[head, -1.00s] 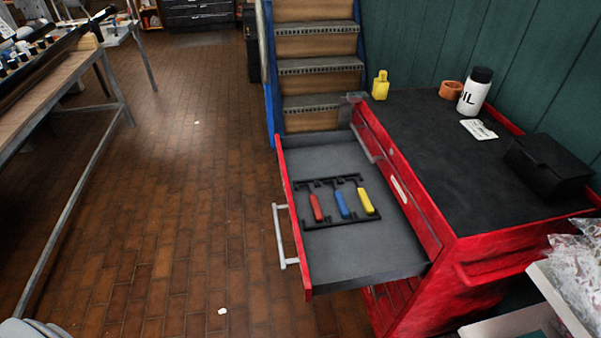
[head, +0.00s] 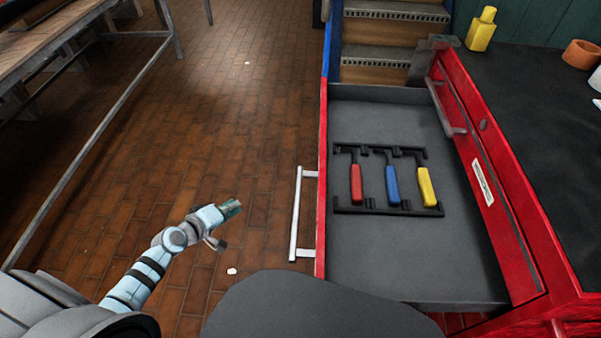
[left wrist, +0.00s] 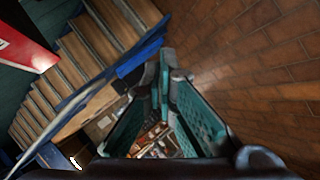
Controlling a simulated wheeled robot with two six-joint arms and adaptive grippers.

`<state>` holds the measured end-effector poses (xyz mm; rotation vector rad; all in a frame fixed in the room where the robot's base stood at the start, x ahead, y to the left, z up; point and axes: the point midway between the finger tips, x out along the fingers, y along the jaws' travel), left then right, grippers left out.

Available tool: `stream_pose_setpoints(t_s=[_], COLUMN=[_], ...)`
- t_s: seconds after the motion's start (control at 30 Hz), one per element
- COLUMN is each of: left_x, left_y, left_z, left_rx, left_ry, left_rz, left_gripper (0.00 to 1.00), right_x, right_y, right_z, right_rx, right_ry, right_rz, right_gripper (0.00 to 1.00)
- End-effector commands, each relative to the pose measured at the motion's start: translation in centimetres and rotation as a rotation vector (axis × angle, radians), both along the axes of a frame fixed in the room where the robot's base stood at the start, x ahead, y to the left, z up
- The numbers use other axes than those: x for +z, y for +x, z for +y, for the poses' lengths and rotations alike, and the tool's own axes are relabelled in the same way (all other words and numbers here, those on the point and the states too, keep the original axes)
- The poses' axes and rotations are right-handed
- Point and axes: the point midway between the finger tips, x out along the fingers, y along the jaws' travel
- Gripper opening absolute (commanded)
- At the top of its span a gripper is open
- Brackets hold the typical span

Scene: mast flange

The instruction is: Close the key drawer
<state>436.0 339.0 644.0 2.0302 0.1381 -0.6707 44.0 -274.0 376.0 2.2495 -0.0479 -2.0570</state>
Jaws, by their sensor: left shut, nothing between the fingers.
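The key drawer (head: 400,262) is pulled out from the red cabinet (head: 530,215). Its grey inside holds a black rack (head: 385,210) with red-, blue- and yellow-handled keys (head: 391,185). A pale bar handle (head: 296,215) stands on the drawer's outer red front. My left gripper (head: 231,209) is shut and empty, over the floor to the left of the handle and apart from it. Its closed fingers also show in the left wrist view (left wrist: 162,72). A red surface is at that view's upper left; I cannot tell which part it is. My right gripper is out of view.
A yellow bottle (head: 481,30) and an orange ring-shaped item (head: 581,54) stand on the cabinet's black top. Steps (head: 390,40) rise behind the drawer. A workbench (head: 80,45) is at the far left.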

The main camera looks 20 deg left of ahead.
Motion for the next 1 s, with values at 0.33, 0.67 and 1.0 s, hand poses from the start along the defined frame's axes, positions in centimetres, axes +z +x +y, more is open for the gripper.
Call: stream_pose_setpoints(t_s=[0.33, 0.67, 1.0], left_x=[15.9, 16.2, 16.1], left_y=[5.3, 10.7, 14.1], left_z=[-7.6, -10.7, -15.3], left_rx=[-0.201, -0.198, -0.198], left_ry=[-0.625, -0.627, -0.624], left_rz=[-0.333, -0.334, -0.329], left_gripper=[0.0, 0.0, 0.0], right_x=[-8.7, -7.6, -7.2], right_y=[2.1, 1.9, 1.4], right_z=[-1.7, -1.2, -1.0], right_rx=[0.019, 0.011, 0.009], right_ry=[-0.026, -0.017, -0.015], right_rz=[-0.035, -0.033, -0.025], right_gripper=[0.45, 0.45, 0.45])
